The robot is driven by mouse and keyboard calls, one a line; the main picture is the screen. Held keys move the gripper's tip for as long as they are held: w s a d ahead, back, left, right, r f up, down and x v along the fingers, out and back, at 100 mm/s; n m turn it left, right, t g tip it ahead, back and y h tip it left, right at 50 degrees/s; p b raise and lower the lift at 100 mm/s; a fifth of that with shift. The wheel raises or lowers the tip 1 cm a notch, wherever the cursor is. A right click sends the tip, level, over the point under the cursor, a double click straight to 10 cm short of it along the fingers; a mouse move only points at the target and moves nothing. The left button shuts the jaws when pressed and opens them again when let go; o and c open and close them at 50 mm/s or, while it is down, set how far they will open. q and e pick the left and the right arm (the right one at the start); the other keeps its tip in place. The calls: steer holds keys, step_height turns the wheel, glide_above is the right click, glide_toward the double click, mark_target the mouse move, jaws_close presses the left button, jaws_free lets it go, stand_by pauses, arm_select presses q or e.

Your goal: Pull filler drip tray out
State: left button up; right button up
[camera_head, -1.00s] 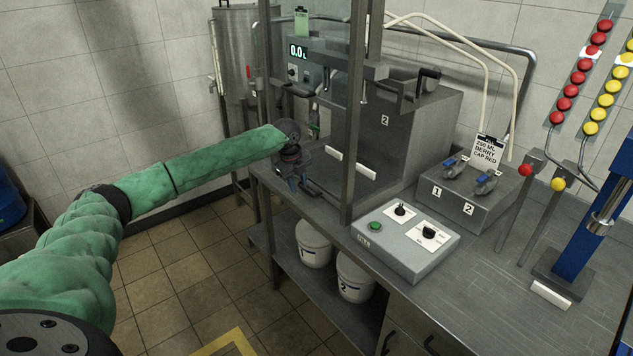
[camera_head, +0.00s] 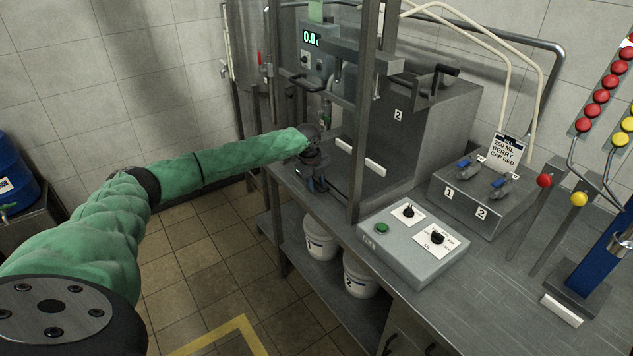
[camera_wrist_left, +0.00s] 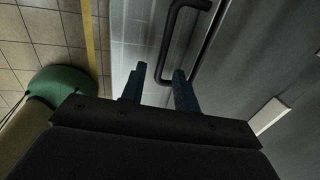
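My left gripper (camera_head: 317,187) is at the left end of the steel bench, beside the base of the filler machine (camera_head: 396,150), pointing down. In the left wrist view its two dark blue fingers (camera_wrist_left: 160,90) are apart with nothing seen between them. A black U-shaped handle (camera_wrist_left: 167,45) lies just beyond the fingertips, its near end close to the right finger. It looks like the drip tray's handle. The tray's edges cannot be made out in either view, and the handle is not clear in the head view. My right gripper is not in view.
A steel upright (camera_head: 366,120) stands just right of my left gripper. A control box (camera_head: 408,243) and valve block (camera_head: 482,201) sit farther right on the bench. White buckets (camera_head: 320,238) stand on the shelf below.

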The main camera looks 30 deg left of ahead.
arm_select(q)
steer(key=shift+f, duration=0.25)
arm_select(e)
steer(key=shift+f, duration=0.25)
arm_select(q)
jaws_close()
steer(key=shift+s, duration=0.1)
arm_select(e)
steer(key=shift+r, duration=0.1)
